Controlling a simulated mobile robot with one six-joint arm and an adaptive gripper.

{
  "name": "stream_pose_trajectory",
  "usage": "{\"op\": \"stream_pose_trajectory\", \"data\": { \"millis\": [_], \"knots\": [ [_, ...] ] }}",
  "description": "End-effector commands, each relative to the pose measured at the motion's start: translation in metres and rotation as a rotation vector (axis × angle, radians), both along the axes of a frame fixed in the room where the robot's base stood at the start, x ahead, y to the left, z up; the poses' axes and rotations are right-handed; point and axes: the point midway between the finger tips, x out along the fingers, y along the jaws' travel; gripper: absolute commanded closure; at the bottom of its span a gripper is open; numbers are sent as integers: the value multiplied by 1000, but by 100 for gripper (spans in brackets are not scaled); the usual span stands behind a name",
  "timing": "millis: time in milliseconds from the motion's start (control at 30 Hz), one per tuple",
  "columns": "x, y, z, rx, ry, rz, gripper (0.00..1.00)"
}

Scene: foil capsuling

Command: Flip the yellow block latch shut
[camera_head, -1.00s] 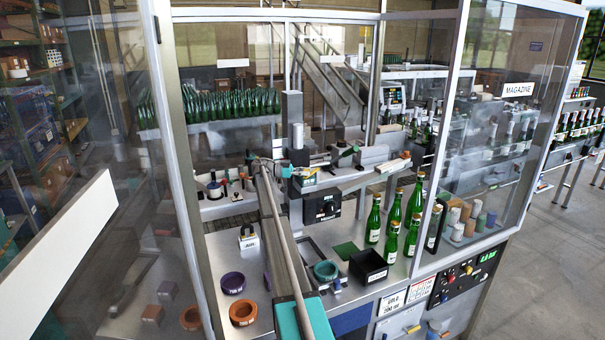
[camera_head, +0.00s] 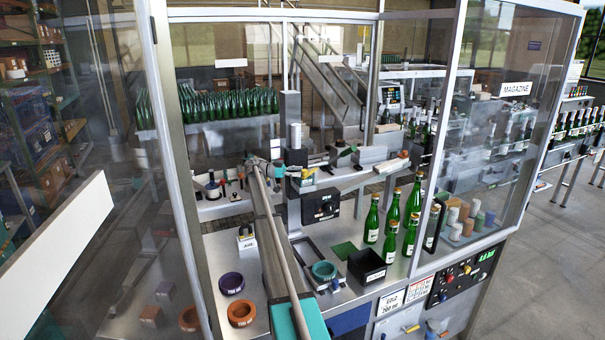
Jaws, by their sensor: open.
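A small yellow block (camera_head: 306,173), which looks like the latch, sits at the front of the grey machine column in the middle of the cell. It is too small to tell its angle or whether it is shut. My arm reaches up from the bottom of the view to the machine. My gripper (camera_head: 284,170) is open at its far end, just left of the yellow block and close to it. I cannot tell whether they touch. The fingertips are small and partly merge with the machine parts behind.
The grey column (camera_head: 291,135) and a black control box (camera_head: 321,207) stand beside the gripper. Several green bottles (camera_head: 391,242) and a black bin (camera_head: 367,267) stand at right. Framed clear panels enclose the cell.

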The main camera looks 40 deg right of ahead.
Motion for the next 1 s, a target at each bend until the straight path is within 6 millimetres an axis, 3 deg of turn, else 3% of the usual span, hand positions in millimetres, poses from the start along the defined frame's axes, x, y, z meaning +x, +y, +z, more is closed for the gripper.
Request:
{"op": "stream_pose_trajectory", "data": {
  "millis": [500, 1000],
  "knots": [
    [61, 51, 0, 0, 0, 2, 29],
    [72, 62, 0, 0, 0, 5, 29]
  ]
}}
